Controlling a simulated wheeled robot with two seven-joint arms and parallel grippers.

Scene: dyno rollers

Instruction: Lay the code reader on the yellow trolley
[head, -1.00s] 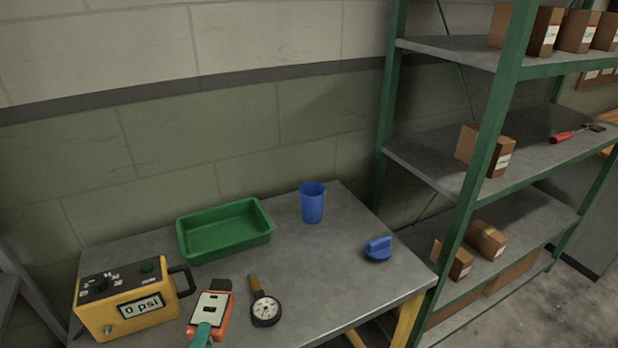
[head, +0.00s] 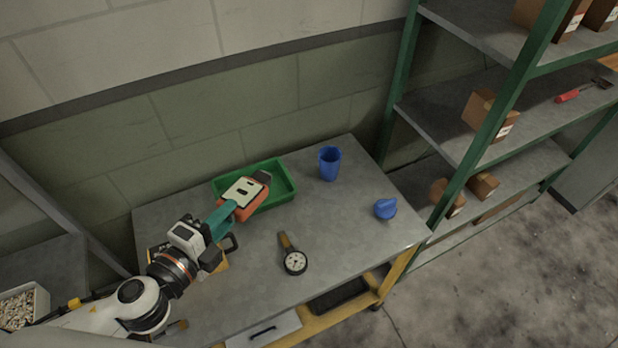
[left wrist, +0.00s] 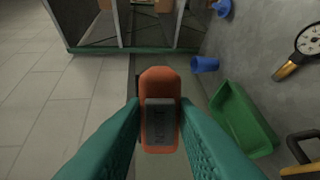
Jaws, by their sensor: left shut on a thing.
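The code reader, orange with a pale face and dark end (head: 246,192), is in my left gripper (head: 222,215), whose teal fingers are shut on it. It appears raised above the grey top of the yellow-framed trolley (head: 350,240), overlapping the green tray in the head view. In the left wrist view the code reader (left wrist: 160,80) sits between both teal fingers (left wrist: 160,125), its orange end pointing away. My right gripper is not in view.
My left arm mostly hides the yellow pressure box (head: 221,264). Green-posted shelving (head: 460,165) stands right. The trolley top's right front is clear.

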